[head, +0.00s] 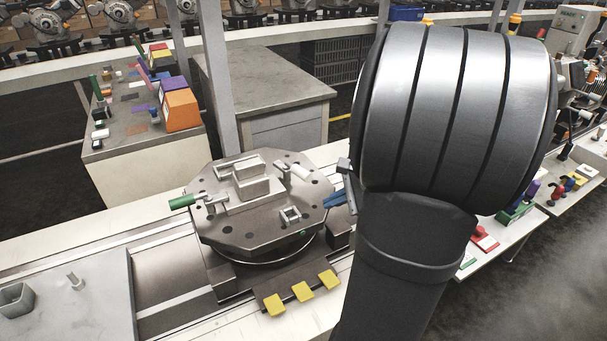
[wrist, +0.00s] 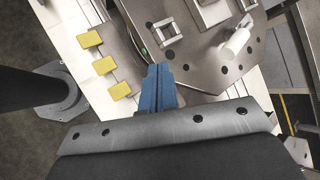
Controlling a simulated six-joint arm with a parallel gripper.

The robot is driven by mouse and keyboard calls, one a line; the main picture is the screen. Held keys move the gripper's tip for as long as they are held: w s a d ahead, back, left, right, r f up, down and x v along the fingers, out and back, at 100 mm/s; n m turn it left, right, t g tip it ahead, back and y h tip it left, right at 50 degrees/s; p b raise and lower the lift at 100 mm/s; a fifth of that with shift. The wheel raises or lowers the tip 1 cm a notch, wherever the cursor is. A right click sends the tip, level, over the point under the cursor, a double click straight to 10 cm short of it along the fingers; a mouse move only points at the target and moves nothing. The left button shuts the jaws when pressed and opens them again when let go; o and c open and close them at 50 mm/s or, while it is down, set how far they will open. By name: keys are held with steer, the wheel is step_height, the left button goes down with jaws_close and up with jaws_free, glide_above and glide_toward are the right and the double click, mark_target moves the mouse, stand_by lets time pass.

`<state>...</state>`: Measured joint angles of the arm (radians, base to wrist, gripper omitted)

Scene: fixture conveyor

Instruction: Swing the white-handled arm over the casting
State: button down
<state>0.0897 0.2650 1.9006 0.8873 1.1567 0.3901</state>
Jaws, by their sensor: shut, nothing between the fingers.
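The grey casting (head: 254,187) sits near the middle of the octagonal metal fixture plate (head: 240,235). In the wrist view, part of it (wrist: 212,12) shows at the top edge. The white-handled arm (head: 300,171) is on the plate to the right of the casting, its handle apart from the casting. Its white handle (wrist: 237,43) shows in the wrist view, right of my fingers. My gripper (head: 332,200) has blue fingers, shut and empty, by the plate's right edge. The fingers (wrist: 158,70) point toward the plate and are apart from the white handle.
A green-handled arm (head: 183,201) is at the plate's left side. A small square bracket (head: 289,215) stands on the plate's front right. Several yellow blocks (head: 302,291) line the front. A grey cabinet (head: 265,80) stands behind. My forearm hides the right side.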

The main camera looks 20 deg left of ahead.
steer(key=w+a+r+n+t+h, duration=0.1)
steer(key=w+a+r+n+h, duration=0.25)
steer(key=a, duration=0.55)
steer(key=w+a+r+n+t+h, duration=0.15)
steer(key=a+r+h, duration=0.25)
steer(key=a+h, duration=0.4)
steer(key=shift+g+y, duration=0.25)
steer(key=shift+y, duration=0.1)
steer(key=x, duration=0.7)
steer(key=w+x, duration=0.1)
steer(key=x, duration=0.2)
steer(key=shift+a+f, duration=0.15)
steer(key=shift+a, duration=0.05)
steer(key=shift+w+d+f, duration=0.1)
steer(key=shift+w+d, duration=0.2)
steer(key=shift+w, duration=0.25)
steer(key=shift+w+d, duration=0.3)
steer(key=shift+w, duration=0.2)
steer(key=shift+w+d, duration=0.3)
steer(key=shift+w, duration=0.2)
steer(key=shift+w+d+n, duration=0.1)
steer(key=shift+d+n, duration=0.05)
steer(key=shift+n, duration=0.35)
